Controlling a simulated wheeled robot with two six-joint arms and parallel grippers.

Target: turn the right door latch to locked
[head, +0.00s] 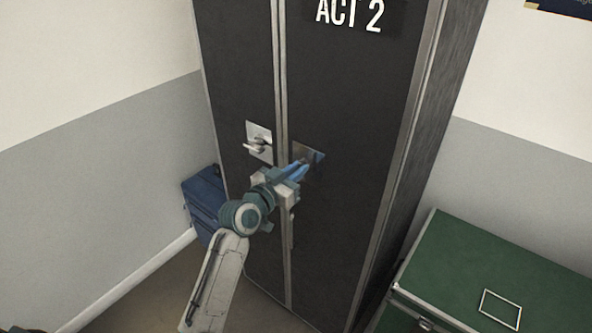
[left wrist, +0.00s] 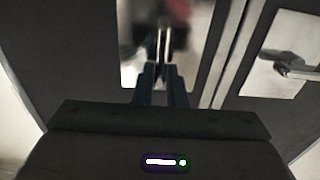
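The right door latch is a shiny metal plate (head: 311,152) on the right dark door (head: 345,100), near the seam between the doors. Its lever is mostly hidden by my gripper, so its setting is unclear. My left gripper (head: 300,168) has its blue fingers in front of this plate. In the left wrist view my fingers (left wrist: 162,72) are close together, pointing at the plate (left wrist: 140,40). A thin bright upright shape stands at their tips; whether they grip it is unclear. The left door latch (head: 258,142) has its lever sideways. My right gripper is out of view.
The tall dark wardrobe has an "ACT 2" sign (head: 349,14) on its right door. A blue case (head: 203,195) stands at its left. A green trunk (head: 500,262) with a pale frame on its lid stands at the right.

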